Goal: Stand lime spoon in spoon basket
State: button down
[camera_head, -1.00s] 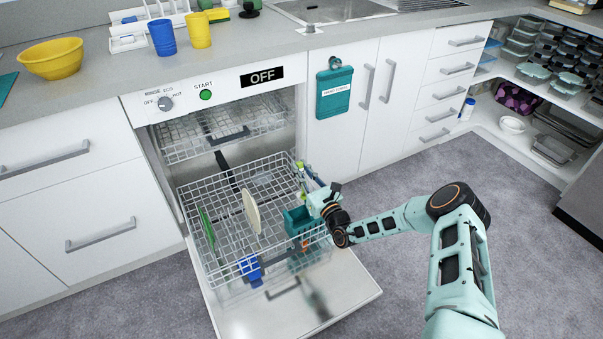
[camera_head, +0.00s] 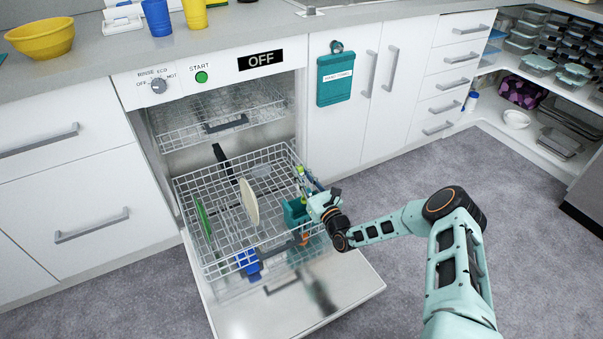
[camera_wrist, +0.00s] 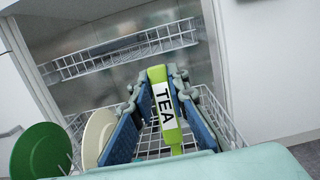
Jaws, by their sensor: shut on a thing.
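The lime spoon, its handle marked TEA (camera_wrist: 167,118), is between the fingers of my gripper (camera_wrist: 159,88) in the wrist view. My gripper is shut on it; the spoon's far end is hard to make out. In the head view my gripper (camera_head: 309,181) is at the right side of the pulled-out dishwasher rack, just above the teal spoon basket (camera_head: 292,211). My wrist partly hides the basket, and I cannot tell whether the spoon touches it. The basket does not show clearly in the wrist view.
The lower wire rack (camera_head: 222,222) holds a cream plate (camera_head: 249,202), a green plate (camera_head: 203,217) and a blue item (camera_head: 247,262). The open door (camera_head: 330,295) lies below. An upper rack (camera_head: 185,128) is inside. Grey floor to the right is clear.

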aim_at(302, 195)
jog(key=shift+f+b, duration=1.35)
jog(key=shift+f, duration=4.05)
jog(key=c, duration=1.8)
grip_release()
jog(key=v, duration=1.2)
